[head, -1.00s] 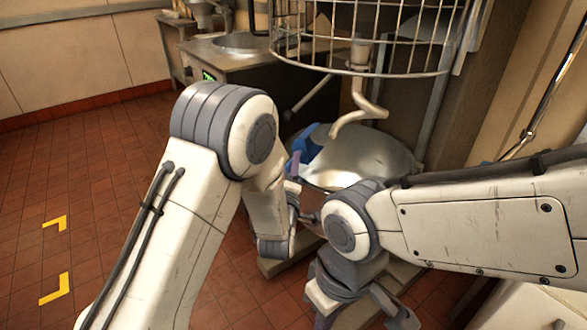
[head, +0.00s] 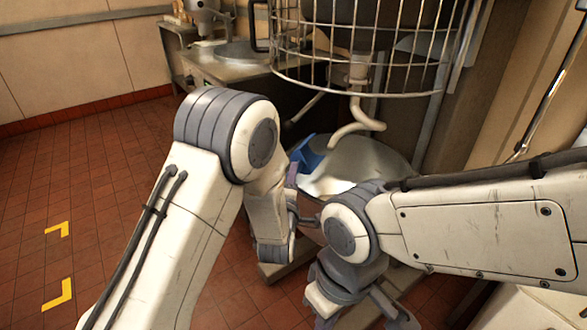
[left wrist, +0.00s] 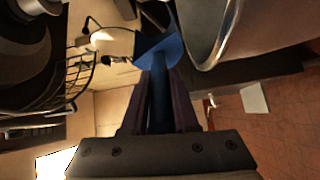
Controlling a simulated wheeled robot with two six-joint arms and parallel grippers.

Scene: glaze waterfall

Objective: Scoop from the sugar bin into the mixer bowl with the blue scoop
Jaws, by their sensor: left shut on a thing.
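My left gripper (head: 291,191) is shut on the handle of the blue scoop (head: 308,154). In the left wrist view the handle runs between the two dark fingers (left wrist: 160,98), and the scoop head (left wrist: 158,50) spreads beyond them. The steel mixer bowl (head: 385,158) is just right of the scoop in the head view; the scoop overlaps its left rim there. The bowl's rim (left wrist: 214,40) is right of the scoop head in the left wrist view. I cannot tell what is in the scoop. My right gripper (head: 365,300) points down at the bottom, partly cut off. I cannot make out a sugar bin.
The mixer's dough hook (head: 362,124) hangs over the bowl beneath the wire guard (head: 365,85). A steel counter (head: 235,60) stands behind to the left. My right forearm crosses in front of the bowl. The tiled floor (head: 90,190) at left is clear, with yellow corner marks.

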